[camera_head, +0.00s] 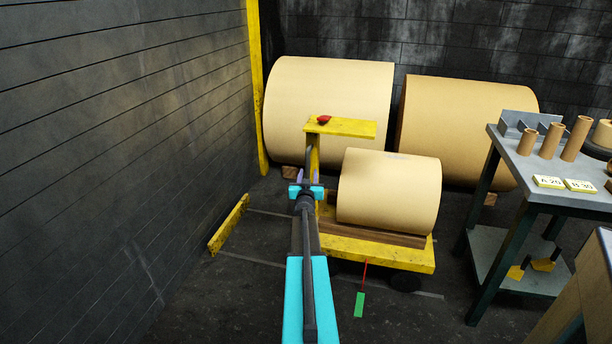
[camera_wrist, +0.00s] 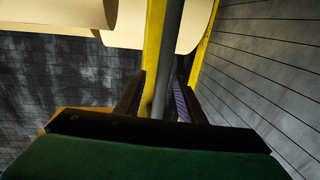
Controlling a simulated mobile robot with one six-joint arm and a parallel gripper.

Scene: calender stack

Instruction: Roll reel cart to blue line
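The reel cart (camera_head: 355,250) has a yellow deck with a tan paper reel (camera_head: 390,190) lying on wooden strips. A yellow post and shelf (camera_head: 350,127) rise at its left end, with a dark upright handle bar beside the post. The bar (camera_wrist: 168,60) shows in the wrist view. My gripper (camera_head: 307,177) is at this bar, its fingers on either side of it. In the wrist view a gap shows between the left finger and the bar, so it looks open around it. A red pointer with a green tag (camera_head: 359,304) hangs at the cart's front. No blue line is visible.
A dark wall (camera_head: 110,150) runs along the left, with a low yellow rail (camera_head: 229,225) on the floor near it. A grey table (camera_head: 560,180) with cardboard cores stands at the right. Pale lines cross the floor.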

